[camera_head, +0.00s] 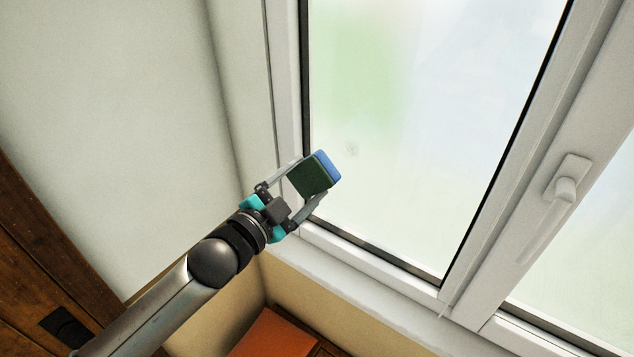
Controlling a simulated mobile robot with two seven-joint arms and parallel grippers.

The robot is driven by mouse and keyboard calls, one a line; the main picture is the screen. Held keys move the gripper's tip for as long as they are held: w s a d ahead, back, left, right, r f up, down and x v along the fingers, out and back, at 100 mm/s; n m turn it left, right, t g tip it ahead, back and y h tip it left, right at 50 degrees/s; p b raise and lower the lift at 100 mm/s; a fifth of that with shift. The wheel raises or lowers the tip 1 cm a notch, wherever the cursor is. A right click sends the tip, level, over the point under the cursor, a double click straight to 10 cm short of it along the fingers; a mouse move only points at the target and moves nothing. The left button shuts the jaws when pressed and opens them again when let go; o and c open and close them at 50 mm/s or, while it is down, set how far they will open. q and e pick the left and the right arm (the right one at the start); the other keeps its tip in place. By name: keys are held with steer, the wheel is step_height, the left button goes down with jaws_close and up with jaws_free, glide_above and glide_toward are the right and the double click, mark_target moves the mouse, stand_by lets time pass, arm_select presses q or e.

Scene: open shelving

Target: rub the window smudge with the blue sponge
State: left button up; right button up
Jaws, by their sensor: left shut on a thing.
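The blue sponge (326,165) has a blue layer and a dark green layer. My left gripper (308,180) is shut on it, with one finger on each side. The sponge's blue side faces the window pane (430,130). The sponge shows in front of the lower left part of the pane; I cannot tell whether it touches the glass. A faint grey smudge (351,150) is on the pane, just up and to the right of the sponge in the picture. My right gripper is not in view.
A white window frame (375,262) surrounds the pane, with a handle (565,188) on the right. A pale wall (110,110) stands on the left. An orange-red flat thing (275,335) and brown wood (45,270) lie low in the picture.

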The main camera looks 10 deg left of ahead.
mark_target(338, 143)
arm_select(q)
steer(key=shift+w+d+r, duration=0.25)
steer(key=shift+w+d, duration=0.1)
steer(key=shift+w, duration=0.55)
steer(key=shift+w+d+r, duration=0.3)
steer(key=shift+w+d, duration=0.05)
steer(key=shift+w, duration=0.5)
steer(key=shift+w+d+r, duration=0.25)
steer(key=shift+w+d, duration=0.1)
steer(key=shift+w, duration=0.55)
steer(key=shift+x, duration=1)
steer(key=shift+s+d, duration=0.3)
steer(key=shift+d, duration=0.3)
steer(key=shift+s+d, duration=0.25)
steer(key=shift+d, duration=0.35)
steer(key=shift+s+d, duration=0.3)
steer(key=shift+d, duration=0.3)
steer(key=shift+w, duration=0.15)
steer(key=shift+w+a+r, duration=0.1)
steer(key=shift+w+a, duration=0.15)
steer(key=shift+a, duration=0.4)
steer(key=shift+w+a+r, duration=0.1)
steer(key=shift+w+a, duration=0.2)
steer(key=shift+a, duration=0.3)
steer(key=shift+w+a, duration=0.25)
steer(key=shift+a, duration=0.4)
steer(key=shift+s, duration=0.1)
